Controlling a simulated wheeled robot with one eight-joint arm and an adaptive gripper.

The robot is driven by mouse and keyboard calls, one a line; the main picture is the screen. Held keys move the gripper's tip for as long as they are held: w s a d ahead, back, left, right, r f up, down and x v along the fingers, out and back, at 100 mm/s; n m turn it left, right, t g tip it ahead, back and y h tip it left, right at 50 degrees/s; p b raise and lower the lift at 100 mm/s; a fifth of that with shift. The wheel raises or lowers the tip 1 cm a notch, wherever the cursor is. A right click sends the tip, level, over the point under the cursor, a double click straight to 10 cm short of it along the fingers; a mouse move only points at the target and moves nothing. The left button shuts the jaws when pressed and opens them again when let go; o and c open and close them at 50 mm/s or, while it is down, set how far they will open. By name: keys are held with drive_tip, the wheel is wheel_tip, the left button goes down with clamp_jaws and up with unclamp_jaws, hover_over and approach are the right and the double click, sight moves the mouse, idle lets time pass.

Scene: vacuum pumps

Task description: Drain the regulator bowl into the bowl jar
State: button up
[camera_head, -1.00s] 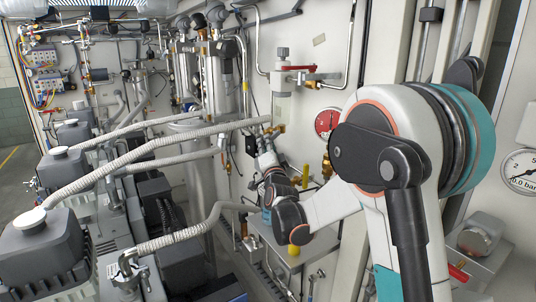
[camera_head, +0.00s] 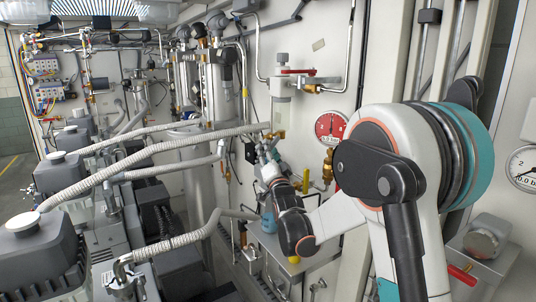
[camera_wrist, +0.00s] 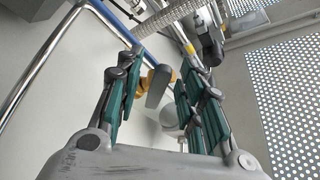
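A small blue item (camera_head: 268,221), perhaps the bowl jar, shows behind my arm by the small shelf. My gripper (camera_head: 266,145) points upward below a brass fitting (camera_head: 277,134). In the wrist view my gripper (camera_wrist: 162,65) is open, its green-padded fingers apart. A brass fitting with a flat grey lever (camera_wrist: 156,86) shows between them, with no clear grip on it. A pale round part (camera_wrist: 172,120) lies beside it.
Ribbed hoses (camera_head: 160,158) cross from the grey pumps (camera_head: 40,255) on the left toward my gripper. A red-faced gauge (camera_head: 330,128) is on the wall. The metal shelf (camera_head: 295,266) lies under my arm. A perforated panel (camera_wrist: 285,100) is at the right.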

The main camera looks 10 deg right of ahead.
drive_tip(key=shift+s+f, duration=0.1)
drive_tip(key=shift+s, duration=0.05)
drive_tip(key=shift+b+v, duration=0.35)
drive_tip(key=shift+v, duration=0.45)
drive_tip(key=shift+s, duration=0.1)
drive_tip(key=b+v, duration=0.2)
drive_tip(key=v, duration=0.4)
idle(0.5)
